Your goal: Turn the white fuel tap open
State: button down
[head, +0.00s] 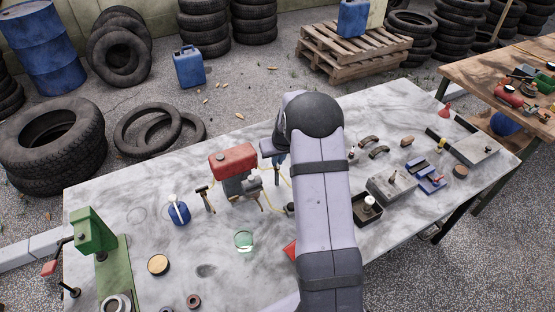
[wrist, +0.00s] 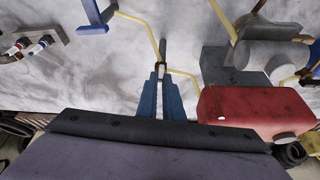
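The small red engine with its tank (head: 232,159) stands on the table, left of my arm. In the wrist view the red tank (wrist: 250,108) is at the right, and a yellow fuel line (wrist: 183,73) runs from it towards my fingertips. The small fuel tap (wrist: 160,69) sits where the yellow lines meet, at the tips of my blue fingers. My gripper (wrist: 160,80) points at it with a narrow light gap between the fingers. Whether they touch or grip the tap is unclear. In the head view my gripper (head: 279,158) is partly hidden by my arm.
A grey block (head: 392,186) and blue parts (head: 430,178) lie right of my arm. A green-rimmed dish (head: 244,240) sits in front of the engine.

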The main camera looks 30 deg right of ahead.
jog(key=shift+d+f+n+b, duration=0.1)
jog(key=shift+f+n+b, duration=0.25)
jog(key=shift+b, duration=0.6)
jog(key=shift+r+n+y+b, duration=0.3)
jog(key=shift+n+b, duration=0.15)
jog(key=shift+b, duration=0.2)
jog(key=c, duration=1.9)
grip_release()
jog(key=shift+r, duration=0.15)
jog(key=b+v, duration=0.2)
jog(key=v, duration=0.5)
jog(key=shift+r, duration=0.1)
